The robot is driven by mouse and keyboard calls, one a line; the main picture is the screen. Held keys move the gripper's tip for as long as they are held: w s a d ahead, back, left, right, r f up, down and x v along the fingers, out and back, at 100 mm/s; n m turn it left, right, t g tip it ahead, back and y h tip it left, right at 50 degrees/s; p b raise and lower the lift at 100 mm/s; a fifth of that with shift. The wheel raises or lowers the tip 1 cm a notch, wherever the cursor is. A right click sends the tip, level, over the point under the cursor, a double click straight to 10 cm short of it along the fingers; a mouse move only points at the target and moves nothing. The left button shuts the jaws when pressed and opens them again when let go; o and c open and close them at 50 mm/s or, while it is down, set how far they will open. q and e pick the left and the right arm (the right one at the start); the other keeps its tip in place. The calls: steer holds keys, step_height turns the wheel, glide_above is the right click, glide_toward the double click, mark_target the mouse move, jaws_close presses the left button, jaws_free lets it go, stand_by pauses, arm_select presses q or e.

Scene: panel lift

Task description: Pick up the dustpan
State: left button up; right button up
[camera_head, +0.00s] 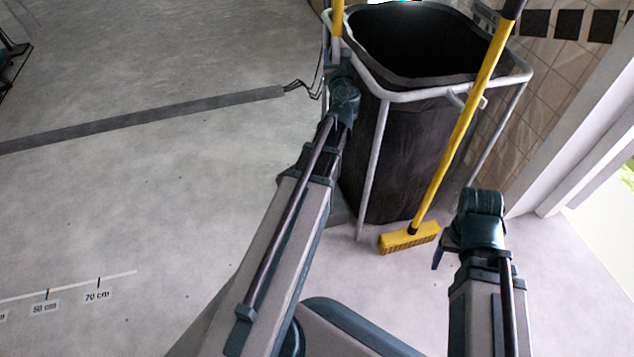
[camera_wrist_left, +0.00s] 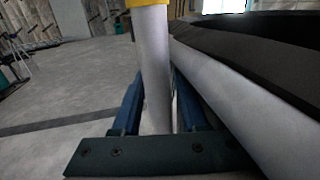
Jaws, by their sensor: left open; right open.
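No dustpan pan is visible. A pole with a yellow upper part (camera_head: 337,18) stands at the near left corner of the bag cart and may be the dustpan's handle. In the left wrist view a pale grey pole with a yellow top (camera_wrist_left: 155,70) rises between the two blue fingers of my left gripper (camera_wrist_left: 158,105). The fingers are open on either side of it. In the head view my left gripper (camera_head: 338,62) is at the cart's near left corner, partly hidden by my arm. My right gripper (camera_head: 440,252) is open and empty, low at the right of the broom.
A black bag (camera_head: 400,160) hangs in a white tubular cart frame (camera_head: 368,170). A yellow broom (camera_head: 410,238) leans against the cart's right side. A tiled wall (camera_head: 550,90) and white door frame (camera_head: 590,150) are at the right.

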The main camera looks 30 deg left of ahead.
arm_select(q)
steer(key=shift+c, duration=0.3)
jaws_close()
stand_by(1.1)
